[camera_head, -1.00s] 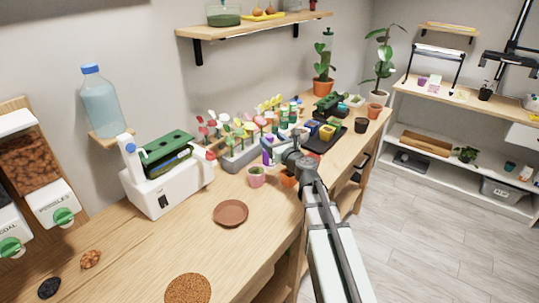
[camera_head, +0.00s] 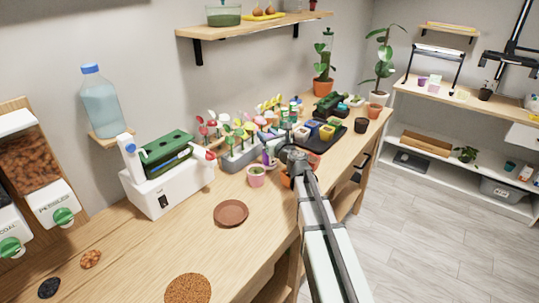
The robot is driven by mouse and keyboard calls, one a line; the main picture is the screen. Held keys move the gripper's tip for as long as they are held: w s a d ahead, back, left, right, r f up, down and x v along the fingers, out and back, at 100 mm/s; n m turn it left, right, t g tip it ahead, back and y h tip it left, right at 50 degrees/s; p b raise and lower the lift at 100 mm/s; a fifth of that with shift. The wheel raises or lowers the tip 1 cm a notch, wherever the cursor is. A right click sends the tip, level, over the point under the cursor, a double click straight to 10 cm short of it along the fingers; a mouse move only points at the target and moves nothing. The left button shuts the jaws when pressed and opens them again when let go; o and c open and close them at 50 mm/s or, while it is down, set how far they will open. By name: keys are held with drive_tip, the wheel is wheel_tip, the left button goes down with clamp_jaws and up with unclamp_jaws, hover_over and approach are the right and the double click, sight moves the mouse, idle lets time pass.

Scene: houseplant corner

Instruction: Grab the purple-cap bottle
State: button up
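The purple-cap bottle (camera_head: 267,154) is a small purple and white shape on the wooden table, just behind the pink pot. It is partly hidden by my gripper and too small to tell if it is upright or tilted. My gripper (camera_head: 279,156) is at the bottle's right side, very close to it or touching. Its fingers are too small and covered to show whether they are open or shut on the bottle.
A pink pot (camera_head: 256,177) stands just in front, and an orange pot (camera_head: 286,179) sits beside my arm. A grey planter (camera_head: 238,161) with colourful markers is left. A black tray (camera_head: 325,138) lies behind right. The table around the brown saucer (camera_head: 231,224) is mostly clear.

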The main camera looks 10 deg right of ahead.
clamp_jaws()
idle(0.6)
